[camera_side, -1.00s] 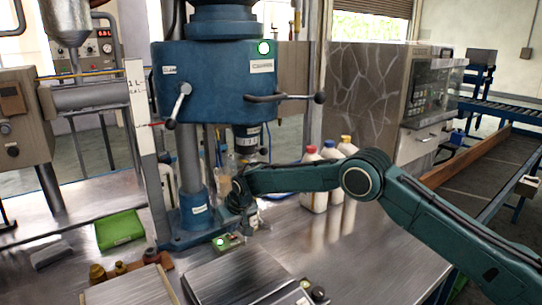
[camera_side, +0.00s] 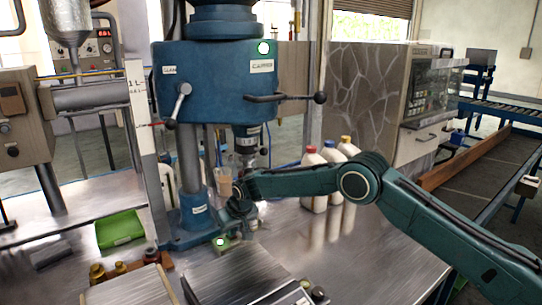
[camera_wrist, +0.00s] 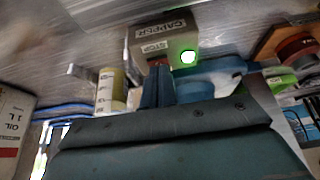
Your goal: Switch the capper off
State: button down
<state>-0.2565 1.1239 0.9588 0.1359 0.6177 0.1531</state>
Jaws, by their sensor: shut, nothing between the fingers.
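The capper (camera_side: 215,85) is a blue column machine with a "CAPPER" label and a lit green lamp (camera_side: 263,48) on its head. Its control box (camera_side: 228,244) sits on the bench at the foot of the column and shows a green light. In the wrist view the box (camera_wrist: 150,32) reads "CAPPER" and "STOP", with a red button (camera_wrist: 157,62) and a glowing green lamp (camera_wrist: 188,57). My gripper (camera_side: 238,212) is shut and empty, low over the box. In the wrist view its fingertips (camera_wrist: 156,72) are at the red button; contact cannot be told.
Bottles with coloured caps (camera_side: 318,190) stand right of my gripper. A green tray (camera_side: 120,229) lies on the left of the bench. A yellowish cylinder (camera_wrist: 110,88) stands left of my fingers in the wrist view. A metal plate lies in front.

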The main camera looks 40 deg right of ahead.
jog(key=shift+f, duration=0.2)
jog(key=shift+r, duration=2.6)
